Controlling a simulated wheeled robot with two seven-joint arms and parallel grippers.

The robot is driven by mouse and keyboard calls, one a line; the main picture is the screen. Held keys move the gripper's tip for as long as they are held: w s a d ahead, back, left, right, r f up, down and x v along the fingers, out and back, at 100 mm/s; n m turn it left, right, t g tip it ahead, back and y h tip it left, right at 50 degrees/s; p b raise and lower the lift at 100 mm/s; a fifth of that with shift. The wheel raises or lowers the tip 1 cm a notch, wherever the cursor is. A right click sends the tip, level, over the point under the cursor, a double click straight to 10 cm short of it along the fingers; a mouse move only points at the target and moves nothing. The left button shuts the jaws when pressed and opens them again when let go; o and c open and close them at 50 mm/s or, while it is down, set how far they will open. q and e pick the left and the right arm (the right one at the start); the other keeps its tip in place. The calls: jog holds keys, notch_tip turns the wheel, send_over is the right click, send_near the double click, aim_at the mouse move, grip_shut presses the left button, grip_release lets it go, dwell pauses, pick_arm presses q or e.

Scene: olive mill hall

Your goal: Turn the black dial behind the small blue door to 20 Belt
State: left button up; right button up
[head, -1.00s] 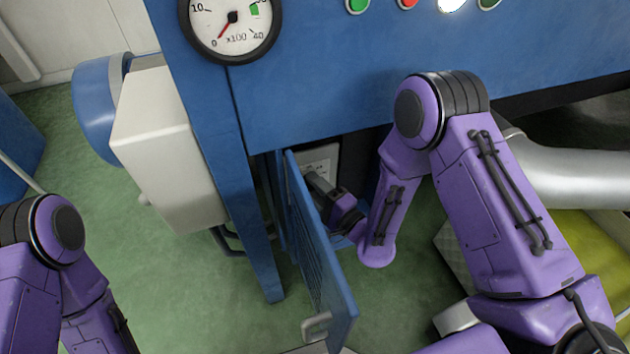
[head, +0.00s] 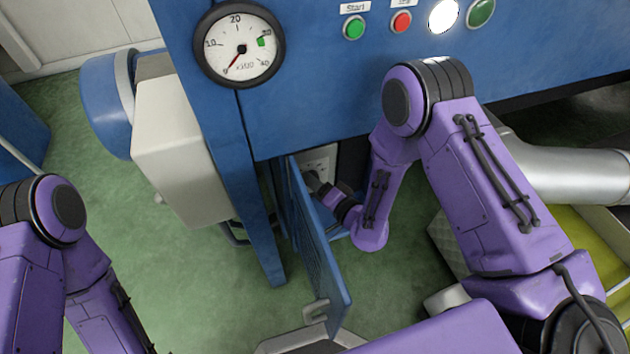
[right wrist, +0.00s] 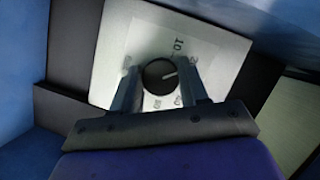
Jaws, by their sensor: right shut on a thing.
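The small blue door (head: 325,265) stands open in the head view, its handle at the lower end. Behind it is a pale panel (head: 320,160), mostly hidden by my right arm. In the right wrist view the black dial (right wrist: 158,78) sits on this light plate (right wrist: 120,60), its white mark pointing right and slightly up. My left gripper is out of view.
A round gauge (head: 240,46) and several buttons, including a green one (head: 354,27) and a red one (head: 401,22), are on the blue machine front above. A pale box (head: 180,150) stands left of the blue leg. A silver pipe (head: 570,170) is at right. Green floor is clear at lower left.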

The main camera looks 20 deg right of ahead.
dwell(0.5)
jog(key=o, duration=1.1)
jog(key=shift+c, duration=0.2)
jog(key=v, duration=1)
jog(key=shift+s, duration=0.3)
jog(key=shift+d, duration=0.1)
